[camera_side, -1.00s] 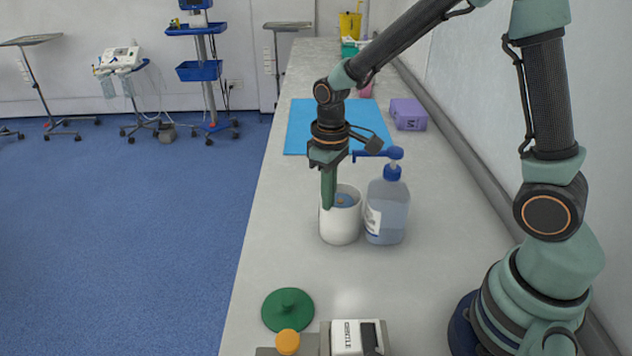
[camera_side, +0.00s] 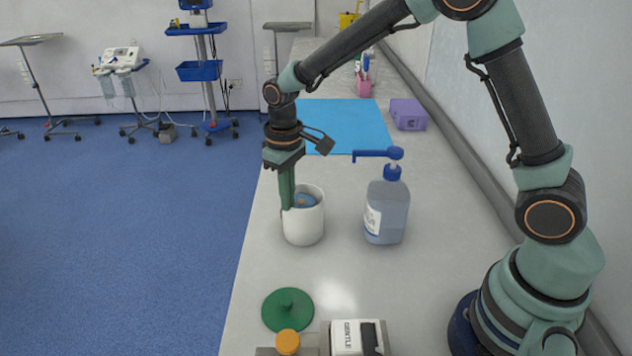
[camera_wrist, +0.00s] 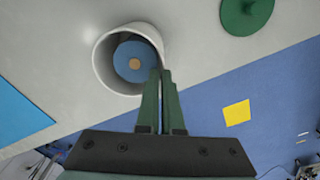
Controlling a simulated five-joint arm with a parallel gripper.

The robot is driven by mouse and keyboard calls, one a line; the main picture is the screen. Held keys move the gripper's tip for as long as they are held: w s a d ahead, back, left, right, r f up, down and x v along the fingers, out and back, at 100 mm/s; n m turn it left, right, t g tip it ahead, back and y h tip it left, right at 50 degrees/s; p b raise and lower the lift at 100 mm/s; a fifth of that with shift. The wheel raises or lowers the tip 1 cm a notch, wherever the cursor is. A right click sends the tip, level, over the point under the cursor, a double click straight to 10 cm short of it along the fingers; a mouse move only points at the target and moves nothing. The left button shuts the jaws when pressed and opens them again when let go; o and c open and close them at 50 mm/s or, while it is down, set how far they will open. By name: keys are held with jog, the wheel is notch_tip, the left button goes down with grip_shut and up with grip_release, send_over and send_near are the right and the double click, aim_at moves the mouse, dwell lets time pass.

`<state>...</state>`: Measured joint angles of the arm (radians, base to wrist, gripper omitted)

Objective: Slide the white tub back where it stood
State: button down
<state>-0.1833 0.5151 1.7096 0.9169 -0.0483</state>
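The white tub (camera_side: 303,225) stands upright on the grey counter, near its left edge, with a gap between it and the clear pump bottle on its right. Inside it is a blue disc with an orange centre (camera_wrist: 134,64). My gripper (camera_side: 288,202) is at the tub's left rim in the side view. In the wrist view my gripper's two fingers (camera_wrist: 162,75) are close together at the tub's rim (camera_wrist: 99,58), one over the tub and one outside, so they look shut on its wall. The fingertips are partly hidden.
The blue-topped pump bottle (camera_side: 387,212) stands right of the tub. A green lid (camera_side: 288,310) lies in front, with an orange-capped item (camera_side: 288,342) and a white box (camera_side: 352,338) nearby. A blue mat (camera_side: 350,122) and purple box (camera_side: 408,113) lie behind. The counter between tub and bottle is clear.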

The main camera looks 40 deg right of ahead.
jog(key=shift+w+a, duration=0.8)
jog(key=c, duration=1)
grip_release()
notch_tip(320, 180, up, 12)
jog(key=shift+r, duration=0.1)
